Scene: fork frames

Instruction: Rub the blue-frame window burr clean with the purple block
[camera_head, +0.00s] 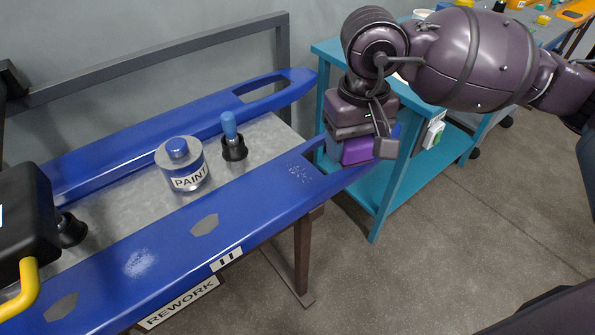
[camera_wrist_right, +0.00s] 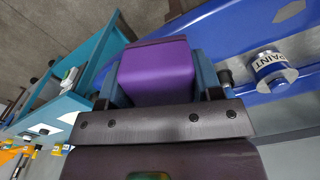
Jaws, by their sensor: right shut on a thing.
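My right gripper (camera_head: 360,146) is shut on the purple block (camera_head: 357,152), over the right end of the near blue frame rail (camera_head: 255,192). In the right wrist view the block (camera_wrist_right: 156,72) sits between the two fingers. I cannot tell whether the block touches the rail. A pale speckled burr patch (camera_head: 300,173) lies on the rail just left of the gripper, beside a window cutout that the gripper partly hides. Another whitish speckled patch (camera_head: 138,263) lies farther left on the same rail. My left gripper is not in view.
A paint can (camera_head: 182,166) and a blue-handled tool in a black holder (camera_head: 232,140) stand on the grey surface between the rails. Grey patches (camera_head: 205,225) mark the near rail. A black machine with a yellow handle (camera_head: 25,285) is at left. A teal table (camera_head: 405,165) stands right.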

